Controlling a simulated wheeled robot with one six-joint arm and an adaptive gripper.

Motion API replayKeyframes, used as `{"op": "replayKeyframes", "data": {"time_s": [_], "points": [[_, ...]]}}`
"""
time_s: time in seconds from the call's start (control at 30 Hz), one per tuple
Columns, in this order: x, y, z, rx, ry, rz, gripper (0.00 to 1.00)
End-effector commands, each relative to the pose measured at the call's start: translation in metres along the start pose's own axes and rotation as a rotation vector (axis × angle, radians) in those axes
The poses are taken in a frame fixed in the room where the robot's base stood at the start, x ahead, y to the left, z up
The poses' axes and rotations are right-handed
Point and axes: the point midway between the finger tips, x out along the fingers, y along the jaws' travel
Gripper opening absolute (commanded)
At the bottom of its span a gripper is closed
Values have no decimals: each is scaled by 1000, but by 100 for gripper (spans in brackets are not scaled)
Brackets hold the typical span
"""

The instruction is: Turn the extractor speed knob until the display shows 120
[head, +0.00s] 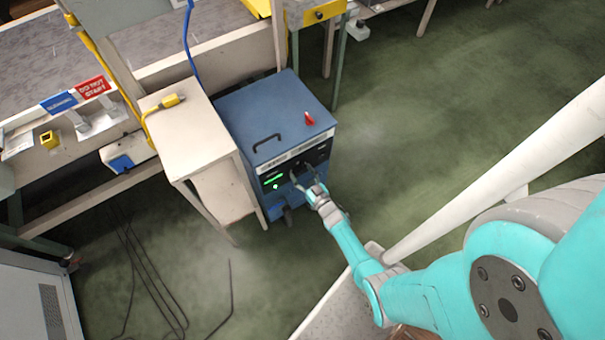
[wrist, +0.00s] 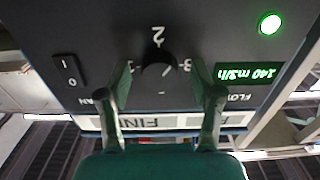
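The blue extractor (head: 272,112) stands on the floor in the head view, with a dark front panel. My gripper (head: 308,184) is at the panel. In the wrist view its fingers are open, one on each side of the knob, with visible gaps. In the head view my gripper partly hides the knob area.
A rocker switch (wrist: 68,70) and a lit green lamp (wrist: 269,23) are on the same panel. A red item (head: 309,119) and a black handle (head: 267,142) are on the extractor's top. A small table (head: 185,130) stands close to its left. Floor to the right is clear.

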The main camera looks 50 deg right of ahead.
Motion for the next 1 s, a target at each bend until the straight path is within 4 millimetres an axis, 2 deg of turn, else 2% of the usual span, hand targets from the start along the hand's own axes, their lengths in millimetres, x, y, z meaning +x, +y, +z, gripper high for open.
{"op": "replayKeyframes", "data": {"time_s": [0.03,0.23,0.57,1.0], "points": [[0,0,0,0,0,0,55],[0,0,0,0,0,0,5],[0,0,0,-45,1,0,5],[0,0,0,-327,1,-1,5]]}}
